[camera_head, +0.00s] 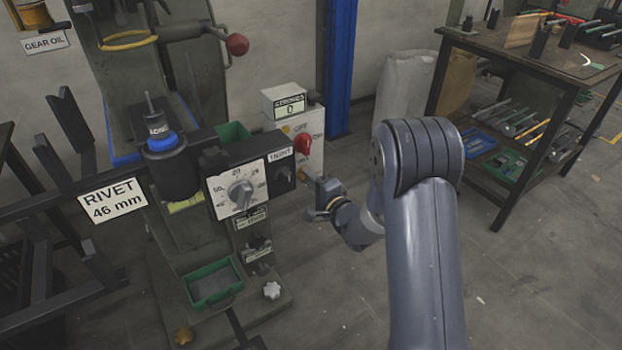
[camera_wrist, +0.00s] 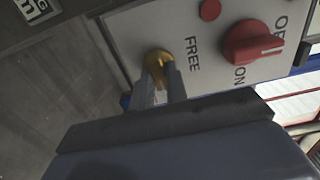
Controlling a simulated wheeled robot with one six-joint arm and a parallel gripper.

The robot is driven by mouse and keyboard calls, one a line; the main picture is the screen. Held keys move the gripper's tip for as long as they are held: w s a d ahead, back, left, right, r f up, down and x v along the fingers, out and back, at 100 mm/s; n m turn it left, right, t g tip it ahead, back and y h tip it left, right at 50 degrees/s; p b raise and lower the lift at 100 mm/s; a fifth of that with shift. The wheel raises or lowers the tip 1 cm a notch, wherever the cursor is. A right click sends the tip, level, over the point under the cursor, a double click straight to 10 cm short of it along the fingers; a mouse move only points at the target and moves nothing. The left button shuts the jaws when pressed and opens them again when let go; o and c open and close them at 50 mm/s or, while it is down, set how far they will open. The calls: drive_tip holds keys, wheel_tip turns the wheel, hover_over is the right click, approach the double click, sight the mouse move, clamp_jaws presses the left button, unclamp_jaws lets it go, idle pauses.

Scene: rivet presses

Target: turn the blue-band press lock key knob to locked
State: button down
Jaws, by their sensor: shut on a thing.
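The blue-band press (camera_head: 170,175) stands at the left, with a blue ring (camera_head: 162,143) around its black cylinder. A grey control box (camera_head: 313,135) on its right side carries a red OFF/ON knob (camera_head: 302,143), also seen in the wrist view (camera_wrist: 250,42). The brass lock key knob (camera_wrist: 158,58) sits on this panel beside the word FREE. My gripper (camera_wrist: 164,80) is shut on the brass knob, with its fingertips at the panel. The fingers partly cover the knob, and I cannot tell its exact angle. In the head view my gripper (camera_head: 312,182) reaches the box's lower front.
A green tray (camera_head: 213,285) sits on the press base. A workbench with tools (camera_head: 540,45) stands at the right. The floor between is mostly clear.

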idle(0.3)
drive_tip(key=c, duration=1.4)
unclamp_jaws()
drive_tip(key=p+v, duration=0.1)
drive_tip(key=v, duration=0.9)
drive_tip(key=shift+s+d+p, duration=0.3)
drive_tip(key=shift+w, duration=0.1)
drive_tip(key=b+x, duration=0.1)
drive_tip(key=x, duration=0.9)
drive_tip(key=shift+w+a+b, duration=0.25)
drive_tip(key=shift+a+b, duration=0.05)
drive_tip(key=shift+b, duration=0.05)
